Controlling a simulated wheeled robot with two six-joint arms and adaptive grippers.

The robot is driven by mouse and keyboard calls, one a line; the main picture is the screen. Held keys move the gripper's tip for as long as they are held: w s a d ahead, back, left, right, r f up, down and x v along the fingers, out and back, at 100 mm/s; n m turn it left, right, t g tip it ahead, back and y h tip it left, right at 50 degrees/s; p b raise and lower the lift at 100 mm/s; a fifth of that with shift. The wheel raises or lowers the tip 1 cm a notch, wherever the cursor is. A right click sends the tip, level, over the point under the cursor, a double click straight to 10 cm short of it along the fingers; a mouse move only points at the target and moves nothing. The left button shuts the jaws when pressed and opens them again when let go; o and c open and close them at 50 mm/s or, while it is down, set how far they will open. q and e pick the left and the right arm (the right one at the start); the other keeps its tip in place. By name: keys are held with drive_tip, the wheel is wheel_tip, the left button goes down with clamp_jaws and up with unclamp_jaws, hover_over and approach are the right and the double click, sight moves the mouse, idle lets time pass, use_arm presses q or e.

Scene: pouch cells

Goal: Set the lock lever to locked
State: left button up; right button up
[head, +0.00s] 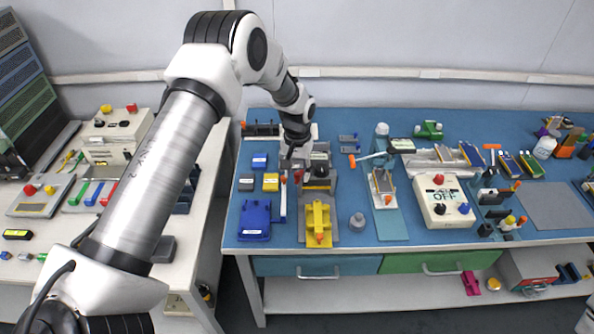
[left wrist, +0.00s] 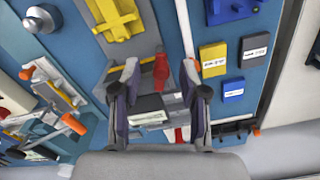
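A red lever (left wrist: 161,72) stands on a grey fixture (left wrist: 150,58) in the left wrist view. It looks like the lock lever, but I can read no label for its locked side. In the head view a small red part (head: 298,176) shows just below my left gripper (head: 295,160). In the left wrist view the two fingers of my left gripper (left wrist: 160,82) are spread apart, one on each side of the red lever. I see nothing held, and I cannot tell whether a finger touches the lever. My right gripper is not in view.
A yellow fixture (head: 319,222) and a blue block (head: 255,220) stand at the front of the blue table (head: 350,236). Small yellow and grey blocks lie left of the gripper.

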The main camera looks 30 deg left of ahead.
sight(297, 174)
use_arm(q)
drive_tip(key=shift+r, duration=0.1)
wheel_tip(297, 174, up, 12)
drive_tip(key=shift+f, duration=0.2)
idle(0.4)
